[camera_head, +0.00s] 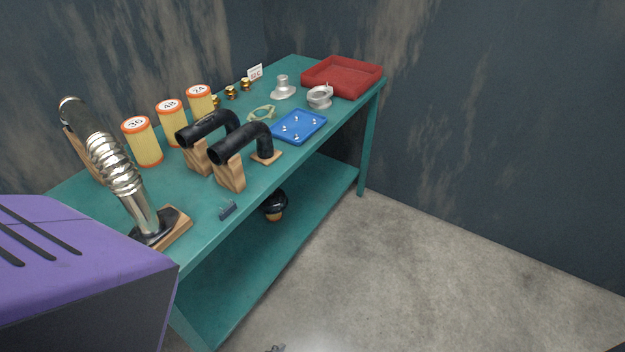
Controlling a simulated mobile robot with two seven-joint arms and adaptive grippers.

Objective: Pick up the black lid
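A round black piece (275,200) sits on the lower shelf of the teal bench, under the front edge. It looks like a black lid or cap over a tan base, and its top is partly hidden by the bench top. A small grey tip (275,348) shows at the bottom edge of the head view; it may be the end of my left gripper, far below and apart from the black piece. Its fingers cannot be made out. My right gripper is not visible.
The teal bench (215,225) carries yellow filters (143,142), black elbow pipes (240,142), a ribbed metal pipe (118,170), a blue tray (300,126) and a red bin (342,77). A purple casing (85,240) blocks the left front. Grey floor (430,270) is clear at right.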

